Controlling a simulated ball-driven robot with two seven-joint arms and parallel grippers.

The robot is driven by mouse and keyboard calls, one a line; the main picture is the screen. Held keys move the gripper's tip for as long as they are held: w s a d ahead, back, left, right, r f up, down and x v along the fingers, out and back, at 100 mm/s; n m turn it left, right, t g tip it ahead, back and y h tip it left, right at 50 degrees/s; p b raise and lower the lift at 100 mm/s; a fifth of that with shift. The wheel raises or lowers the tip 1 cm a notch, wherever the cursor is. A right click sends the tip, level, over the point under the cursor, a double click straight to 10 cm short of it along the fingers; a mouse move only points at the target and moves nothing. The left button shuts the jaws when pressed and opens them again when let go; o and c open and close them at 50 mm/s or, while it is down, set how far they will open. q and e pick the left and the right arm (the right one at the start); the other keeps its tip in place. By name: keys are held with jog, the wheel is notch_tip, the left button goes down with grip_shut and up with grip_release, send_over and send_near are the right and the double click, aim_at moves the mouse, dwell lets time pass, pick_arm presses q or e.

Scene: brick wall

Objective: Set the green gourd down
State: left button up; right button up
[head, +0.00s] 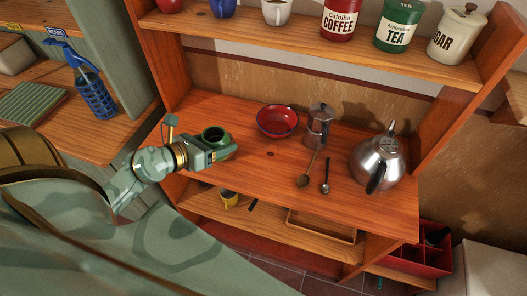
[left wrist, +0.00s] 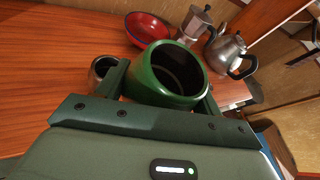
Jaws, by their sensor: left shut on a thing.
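The green gourd (head: 214,138) is a round, dark-green cup with a wide open mouth. It is upright in the head view, at the left part of the wooden shelf (head: 262,168). My left gripper (head: 220,151) is shut on the gourd, with its fingers at the gourd's sides. In the left wrist view the gourd (left wrist: 160,92) sits between the fingers, its dark inside showing. Its base is hidden, so I cannot tell whether it touches the shelf. My right gripper is not in view.
A red bowl (head: 278,122), a moka pot (head: 318,128), two spoons (head: 308,170) and a steel kettle (head: 376,163) stand or lie to the right on the same shelf. Bare wood lies between the gourd and the spoons. Canisters (head: 397,27) line the upper shelf.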

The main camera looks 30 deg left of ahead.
pick_arm(q)
jog(key=w+d+f, duration=0.2)
jog(key=w+f, duration=0.1)
jog(key=w+d+f+b, duration=0.1)
jog(key=w+d+f, duration=0.1)
jog(key=w+f, duration=0.1)
jog(key=w+d+f+b, duration=0.1)
jog(key=w+d+f, duration=0.1)
jog(key=w+f, duration=0.1)
jog(key=shift+w+d, duration=0.3)
jog(key=shift+w, duration=0.4)
jog(key=shift+w+d+f+b, duration=0.1)
jog(key=shift+w+f+b, duration=0.1)
jog(key=shift+f+b, duration=0.15)
jog(key=f+b, duration=0.1)
jog(key=f, duration=0.1)
jog(key=f+b, duration=0.1)
jog(key=shift+w+d+f, duration=0.15)
jog(key=shift+d+f, duration=0.05)
jog(key=shift+f, duration=0.15)
jog(key=shift+r, duration=0.2)
jog(key=shift+f, duration=0.15)
jog(key=o, duration=1.1)
jog(key=shift+c, duration=0.2)
